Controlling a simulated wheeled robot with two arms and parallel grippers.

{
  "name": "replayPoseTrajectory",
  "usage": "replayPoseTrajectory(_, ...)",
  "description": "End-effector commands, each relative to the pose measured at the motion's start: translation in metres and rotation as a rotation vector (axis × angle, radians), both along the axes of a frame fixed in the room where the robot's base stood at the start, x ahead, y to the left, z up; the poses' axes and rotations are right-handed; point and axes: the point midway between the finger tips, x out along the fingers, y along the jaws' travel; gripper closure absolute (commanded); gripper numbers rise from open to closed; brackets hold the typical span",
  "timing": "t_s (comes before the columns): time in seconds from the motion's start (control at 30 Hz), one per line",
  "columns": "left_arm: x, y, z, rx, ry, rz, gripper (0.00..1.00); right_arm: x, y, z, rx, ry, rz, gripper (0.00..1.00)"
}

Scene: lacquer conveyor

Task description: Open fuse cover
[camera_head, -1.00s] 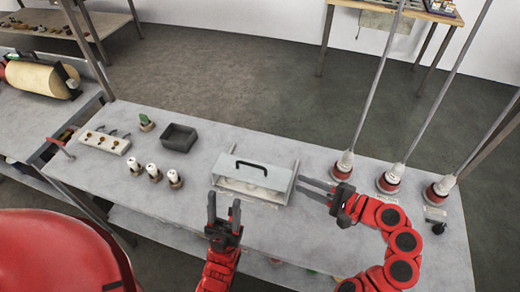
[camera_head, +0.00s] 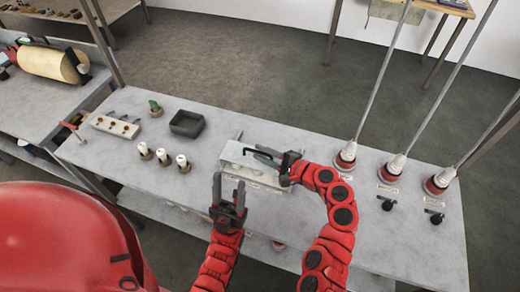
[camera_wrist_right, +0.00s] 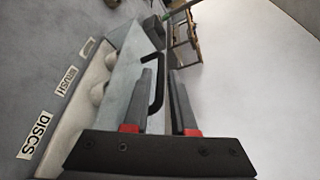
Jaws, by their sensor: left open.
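The fuse cover (camera_head: 236,159) is a pale panel on a low housing in the middle of the bench; its black handle (camera_head: 247,151) is partly hidden by my right gripper (camera_head: 267,156). In the right wrist view the cover (camera_wrist_right: 124,80) and the dark handle (camera_wrist_right: 157,78) lie by the left finger of my right gripper (camera_wrist_right: 165,82). My left gripper (camera_head: 229,182) is open and empty, in front of the housing.
A dark tray (camera_head: 187,124), several white-topped fuses (camera_head: 163,157) and a pale block (camera_head: 115,126) stand left of the cover. Red-based posts (camera_head: 346,157) with small black knobs (camera_head: 387,203) stand to the right. The bench's front right is partly clear.

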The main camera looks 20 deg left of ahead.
Motion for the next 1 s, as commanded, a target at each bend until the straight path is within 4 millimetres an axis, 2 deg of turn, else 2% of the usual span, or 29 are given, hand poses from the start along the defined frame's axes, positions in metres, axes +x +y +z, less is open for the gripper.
replayPoseTrajectory(0.13, 0.0, 0.0, 0.0025, 0.0, 0.0, 0.0, 0.5, 0.002, 0.0077, -0.0017, 0.0, 0.001, 0.001, 0.75)
replayPoseTrajectory(0.43, 0.0, 0.0, 0.0024, 0.0, 0.0, 0.0, 0.5, 0.003, 0.0089, -0.0027, 0.0, 0.001, -0.001, 0.75)
replayPoseTrajectory(0.57, 0.0, 0.0, 0.0024, 0.0, 0.0, 0.0, 0.5, 0.0029, 0.0089, -0.0026, 0.0, 0.001, 0.0, 0.99)
replayPoseTrajectory(1.0, 0.0, 0.0, 0.0024, 0.0, 0.0, 0.0, 0.5, 0.0027, 0.0088, -0.0027, 0.0, 0.001, 0.0, 1.0)
